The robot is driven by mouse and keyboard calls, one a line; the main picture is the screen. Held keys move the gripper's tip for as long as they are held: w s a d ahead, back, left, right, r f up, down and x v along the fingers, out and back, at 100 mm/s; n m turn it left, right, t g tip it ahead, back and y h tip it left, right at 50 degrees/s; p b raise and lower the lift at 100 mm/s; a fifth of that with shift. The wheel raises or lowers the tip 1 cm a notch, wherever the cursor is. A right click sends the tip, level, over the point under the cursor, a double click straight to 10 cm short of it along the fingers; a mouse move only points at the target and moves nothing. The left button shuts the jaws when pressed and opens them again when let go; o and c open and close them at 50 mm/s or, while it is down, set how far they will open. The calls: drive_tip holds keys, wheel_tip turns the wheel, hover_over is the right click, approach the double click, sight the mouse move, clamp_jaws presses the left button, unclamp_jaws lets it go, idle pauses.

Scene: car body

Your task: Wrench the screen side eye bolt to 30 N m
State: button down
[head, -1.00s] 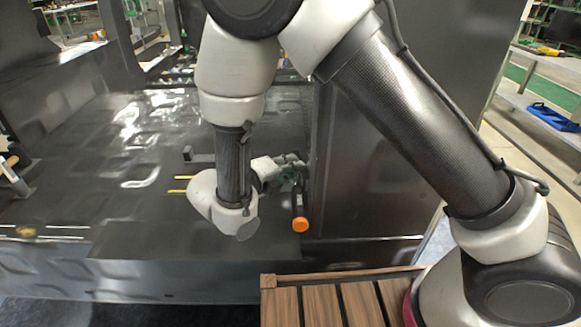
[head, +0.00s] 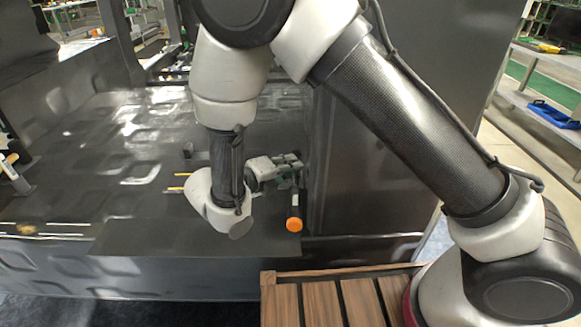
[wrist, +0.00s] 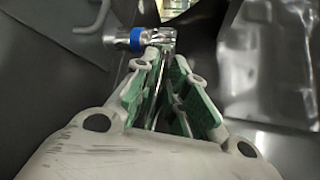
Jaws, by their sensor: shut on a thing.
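The dark car floor (head: 120,200) spreads to the left, with two thin yellow pieces (head: 178,189) behind my wrist. A tall dark panel (head: 370,190) stands close to the right. A wooden slatted surface (head: 315,300) is in front. A grey hook-shaped part (wrist: 97,18) shows at upper left in the wrist view.

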drive_tip(key=shift+a+m+g+h, duration=0.2)
drive_tip(key=shift+m+g+h, duration=0.1)
drive_tip(key=shift+m+g, duration=0.1)
drive_tip(key=shift+w, duration=0.1)
drive_tip(key=shift+w+a+m+g+h, duration=0.1)
drive_tip(key=shift+a+m+g+h, duration=0.05)
drive_tip(key=shift+m+g+h, duration=0.2)
drive_tip(key=shift+r, duration=2.55)
